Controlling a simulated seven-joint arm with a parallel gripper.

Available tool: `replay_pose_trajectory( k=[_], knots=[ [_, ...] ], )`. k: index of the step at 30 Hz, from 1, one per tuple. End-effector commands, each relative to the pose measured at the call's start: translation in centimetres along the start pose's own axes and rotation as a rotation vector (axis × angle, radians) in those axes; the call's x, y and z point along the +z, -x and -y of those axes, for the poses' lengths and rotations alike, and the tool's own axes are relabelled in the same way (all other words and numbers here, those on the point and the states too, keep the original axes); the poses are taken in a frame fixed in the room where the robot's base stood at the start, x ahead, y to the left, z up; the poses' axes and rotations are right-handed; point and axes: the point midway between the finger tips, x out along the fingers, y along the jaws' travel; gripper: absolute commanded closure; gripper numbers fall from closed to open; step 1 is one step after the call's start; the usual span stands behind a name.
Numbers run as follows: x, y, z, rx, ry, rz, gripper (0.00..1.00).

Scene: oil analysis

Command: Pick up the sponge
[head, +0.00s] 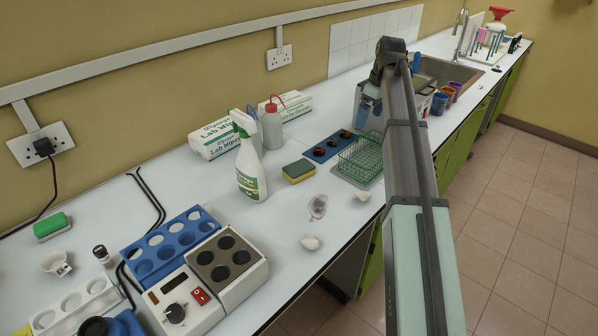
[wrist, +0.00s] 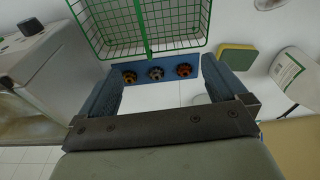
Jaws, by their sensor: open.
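A yellow and green sponge (head: 298,171) lies flat on the white bench, right of the spray bottle (head: 250,165). It also shows in the wrist view (wrist: 238,57), beyond my right-hand finger and apart from it. My gripper (wrist: 162,78) is open, with nothing between its two blue fingers. In the head view my gripper (head: 369,108) is up at the back by the grey box, partly hidden by my arm. A second green sponge (head: 52,226) lies at the far left of the bench.
A green wire basket (head: 362,158) and a blue rack with dark round tops (head: 333,147) stand right of the sponge. Wipes boxes (head: 214,138) and a red-capped wash bottle (head: 272,127) stand behind.

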Motion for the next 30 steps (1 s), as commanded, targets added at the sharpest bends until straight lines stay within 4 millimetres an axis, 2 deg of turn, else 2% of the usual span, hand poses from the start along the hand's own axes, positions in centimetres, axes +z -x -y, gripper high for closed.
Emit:
replay_pose_trajectory(
  k=[1,6,12,20,23,30],
  knots=[
    [-1.8,-0.4,1.4,-0.006,0.029,0.001,0.01],
    [-6.9,-1.8,6.4,-0.024,0.121,0.005,0.01],
    [-10.4,-2.8,10.7,-0.034,0.190,0.014,0.01],
    [-13.1,-4.0,15.1,-0.038,0.277,0.039,0.01],
    [-13.8,-4.4,16.7,-0.039,0.367,0.055,0.01],
    [-13.3,-4.8,17.3,-0.042,0.590,0.088,0.01]
  ],
)
